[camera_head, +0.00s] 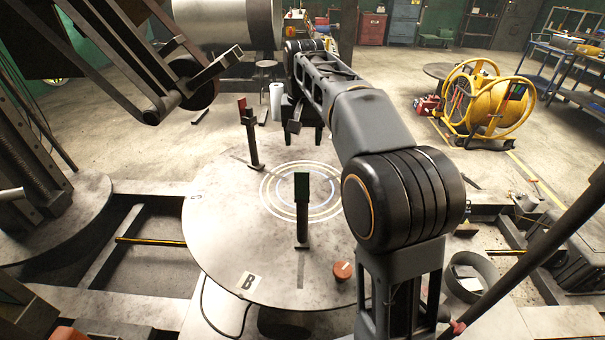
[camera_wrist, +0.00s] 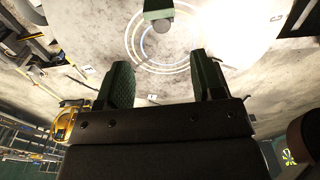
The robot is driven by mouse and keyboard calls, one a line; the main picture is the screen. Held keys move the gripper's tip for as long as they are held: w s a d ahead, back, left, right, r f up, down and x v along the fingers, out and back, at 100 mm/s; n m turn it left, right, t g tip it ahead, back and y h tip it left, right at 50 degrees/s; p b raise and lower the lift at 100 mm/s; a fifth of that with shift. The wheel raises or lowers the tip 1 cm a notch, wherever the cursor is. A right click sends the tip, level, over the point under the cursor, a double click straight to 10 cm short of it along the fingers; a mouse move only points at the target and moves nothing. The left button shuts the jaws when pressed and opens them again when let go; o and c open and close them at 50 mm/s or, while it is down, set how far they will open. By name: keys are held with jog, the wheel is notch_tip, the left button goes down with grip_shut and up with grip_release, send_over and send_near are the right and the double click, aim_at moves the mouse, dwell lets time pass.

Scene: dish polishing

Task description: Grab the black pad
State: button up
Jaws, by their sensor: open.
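My gripper (camera_wrist: 163,76) is open in the wrist view, with two dark green, textured fingers spread apart and nothing between them. Beyond the fingers, at the top edge of that view, is a dark green block (camera_wrist: 158,12) with a grey round part, apart from the fingers. In the head view my arm reaches over the round table (camera_head: 225,235). A slim stand with a dark green block (camera_head: 302,187) rises near the table's middle. Another stand has a red piece (camera_head: 242,105) at its top, farther left. I cannot pick out the black pad with certainty.
A red-orange knob (camera_head: 342,270) sits near the table's front right. Light rings mark the table's middle. A dark machine arm (camera_head: 130,60) hangs at upper left. A yellow reel (camera_head: 490,100) stands on the floor at right. Much of the tabletop is clear.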

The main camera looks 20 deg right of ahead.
jog(key=shift+m, duration=0.3)
jog(key=f, duration=0.2)
jog(key=w+f, duration=0.1)
jog(key=f, duration=0.2)
jog(key=w+f, duration=0.1)
jog(key=f, duration=0.1)
jog(key=shift+w+f, duration=0.1)
jog(key=shift+f, duration=0.05)
jog(key=shift+s+d+f, duration=0.1)
jog(key=shift+f, duration=1.25)
jog(key=shift+s+d+f, duration=0.1)
jog(key=shift+f, duration=1.25)
jog(key=shift+c, duration=0.2)
jog(key=c, duration=1)
